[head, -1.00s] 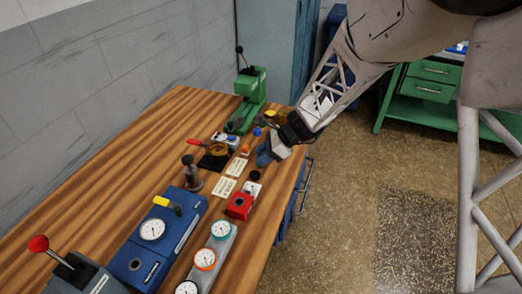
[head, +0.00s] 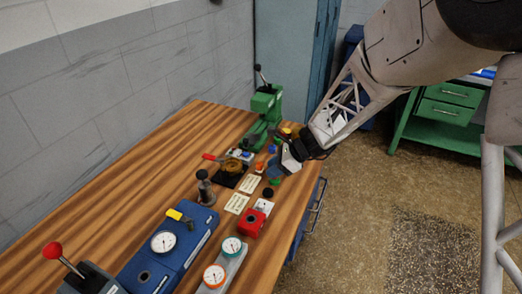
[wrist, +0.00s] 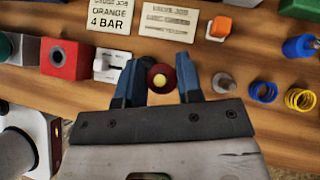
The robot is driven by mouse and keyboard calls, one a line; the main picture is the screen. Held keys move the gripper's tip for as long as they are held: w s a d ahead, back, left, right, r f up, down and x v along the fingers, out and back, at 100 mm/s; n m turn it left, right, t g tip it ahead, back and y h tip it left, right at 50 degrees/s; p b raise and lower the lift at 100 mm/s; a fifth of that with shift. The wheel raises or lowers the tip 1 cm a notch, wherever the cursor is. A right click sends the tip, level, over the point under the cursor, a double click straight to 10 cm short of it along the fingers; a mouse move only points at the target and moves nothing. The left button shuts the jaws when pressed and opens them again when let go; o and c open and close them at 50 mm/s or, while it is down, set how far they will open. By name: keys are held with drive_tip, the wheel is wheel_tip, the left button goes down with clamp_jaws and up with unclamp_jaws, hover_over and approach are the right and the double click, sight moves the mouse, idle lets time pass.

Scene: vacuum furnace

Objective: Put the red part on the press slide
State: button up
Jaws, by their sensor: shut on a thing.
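The red part (wrist: 160,77), dark red and round with a yellow centre, sits between the blue fingers of my gripper (wrist: 161,84) in the wrist view. My gripper is shut on it, over the right edge of the bench. In the head view my gripper (head: 279,168) hides the part. The green press (head: 265,110) stands at the far end of the bench, beyond my gripper, with a lever on top. Its slide cannot be clearly made out.
A red block with a hole (wrist: 68,60), a white switch box (wrist: 112,66), an orange cap (wrist: 220,27), a grey knob (wrist: 223,83) and blue (wrist: 263,92) and yellow coils (wrist: 299,98) lie around my gripper. The left of the wooden bench (head: 120,185) is clear.

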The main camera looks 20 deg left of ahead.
drive_tip(key=w+a+r+m+t, duration=0.2)
drive_tip(key=w+a+r+m, duration=0.1)
drive_tip(key=w+a, duration=0.2)
drive_tip(key=shift+a+r+m+t, duration=0.3)
drive_tip(key=shift+a+r+t, duration=0.1)
drive_tip(key=shift+a, duration=0.4)
drive_tip(key=shift+w, duration=0.1)
hover_over(252, 138)
drive_tip(key=shift+w+f, duration=0.1)
drive_tip(key=shift+f, duration=0.65)
drive_tip(key=shift+f, duration=0.1)
drive_tip(key=shift+f, duration=1.65)
drive_tip(key=shift+f, duration=0.15)
drive_tip(key=o, duration=1)
